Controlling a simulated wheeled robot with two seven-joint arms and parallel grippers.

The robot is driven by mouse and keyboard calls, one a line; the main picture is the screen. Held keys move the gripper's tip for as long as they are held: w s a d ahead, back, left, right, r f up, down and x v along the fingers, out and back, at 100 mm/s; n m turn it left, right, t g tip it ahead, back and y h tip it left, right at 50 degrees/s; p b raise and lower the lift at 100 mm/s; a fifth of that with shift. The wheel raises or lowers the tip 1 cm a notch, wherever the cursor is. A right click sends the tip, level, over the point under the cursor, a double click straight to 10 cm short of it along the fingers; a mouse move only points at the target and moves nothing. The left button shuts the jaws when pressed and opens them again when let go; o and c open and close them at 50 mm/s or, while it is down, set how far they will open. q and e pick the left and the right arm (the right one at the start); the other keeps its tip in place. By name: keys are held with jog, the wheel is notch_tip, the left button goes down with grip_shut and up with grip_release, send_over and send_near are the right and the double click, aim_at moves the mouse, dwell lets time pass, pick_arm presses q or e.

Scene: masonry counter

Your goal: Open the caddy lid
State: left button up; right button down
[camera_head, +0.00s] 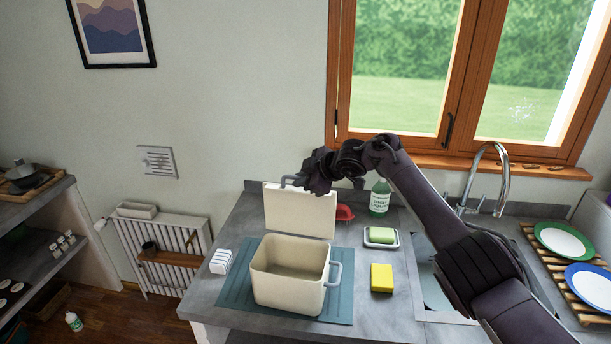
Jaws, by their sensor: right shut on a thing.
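The cream caddy (285,288) stands on a teal mat (236,290) on the grey counter. Its lid (299,212) is raised upright at the back edge, and the caddy's inside shows empty. A grey handle (334,273) sits on the caddy's right side. My right gripper (308,178) is at the top edge of the lid, shut on its grey handle (290,181); the fingers partly hide the contact. My left gripper is not in view.
A yellow sponge (381,278), a soap dish (381,237) and a green bottle (380,197) stand right of the caddy. A white ribbed object (221,262) is to its left. The sink tap (492,175) and plates (564,240) are farther right.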

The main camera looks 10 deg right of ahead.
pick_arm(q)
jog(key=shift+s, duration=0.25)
pick_arm(e)
jog(key=shift+s+f, duration=0.1)
jog(key=shift+f, duration=0.05)
jog(key=c, duration=1.8)
grip_release()
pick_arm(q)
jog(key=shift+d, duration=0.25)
pick_arm(e)
jog(key=shift+o, duration=0.2)
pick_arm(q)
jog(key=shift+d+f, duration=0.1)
pick_arm(e)
jog(key=shift+d, duration=0.1)
